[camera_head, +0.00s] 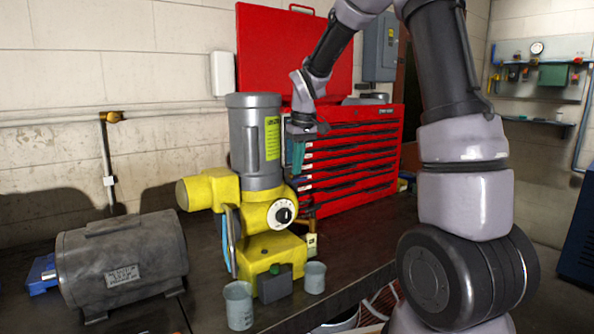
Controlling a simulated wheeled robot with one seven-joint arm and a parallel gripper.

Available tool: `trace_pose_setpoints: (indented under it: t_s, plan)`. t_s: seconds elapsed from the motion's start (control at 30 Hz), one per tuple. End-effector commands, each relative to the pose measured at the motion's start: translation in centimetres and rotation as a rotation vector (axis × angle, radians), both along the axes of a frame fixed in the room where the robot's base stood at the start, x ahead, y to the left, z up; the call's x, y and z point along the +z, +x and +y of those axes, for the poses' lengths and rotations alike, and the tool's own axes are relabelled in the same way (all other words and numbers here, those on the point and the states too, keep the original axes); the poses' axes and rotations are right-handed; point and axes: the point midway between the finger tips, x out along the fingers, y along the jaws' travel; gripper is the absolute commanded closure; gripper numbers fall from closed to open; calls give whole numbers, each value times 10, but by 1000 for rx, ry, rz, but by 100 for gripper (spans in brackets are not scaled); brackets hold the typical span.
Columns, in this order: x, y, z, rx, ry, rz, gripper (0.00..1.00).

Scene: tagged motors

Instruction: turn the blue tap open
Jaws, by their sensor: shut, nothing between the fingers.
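My gripper (297,172) points down to the right of the grey and yellow machine (262,145), beside its upright grey cylinder. Its teal fingers look close together, with nothing seen between them. I cannot clearly pick out a blue tap. A narrow blue strip (227,243) shows at the lower left side of the machine, partly behind a grey upright bar; I cannot tell whether it is a tap handle. A white dial with a black knob (284,212) faces front on the machine's yellow body, below and left of my gripper. A yellow tag (311,243) hangs at the right.
A dark grey motor (124,262) stands at the left on the dark bench. Two grey cups (239,304) (315,277) and a small dark box with a green top (274,283) stand before the machine. A red tool chest (352,150) stands behind my gripper.

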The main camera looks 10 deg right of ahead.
Motion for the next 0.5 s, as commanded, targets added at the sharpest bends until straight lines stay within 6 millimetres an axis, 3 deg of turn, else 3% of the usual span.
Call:
trace_pose_setpoints:
  t_s: [0.2,0.5]
  plan:
    - [-14,2,1,-2,1,1,100]
    - [-15,3,1,-2,0,0,100]
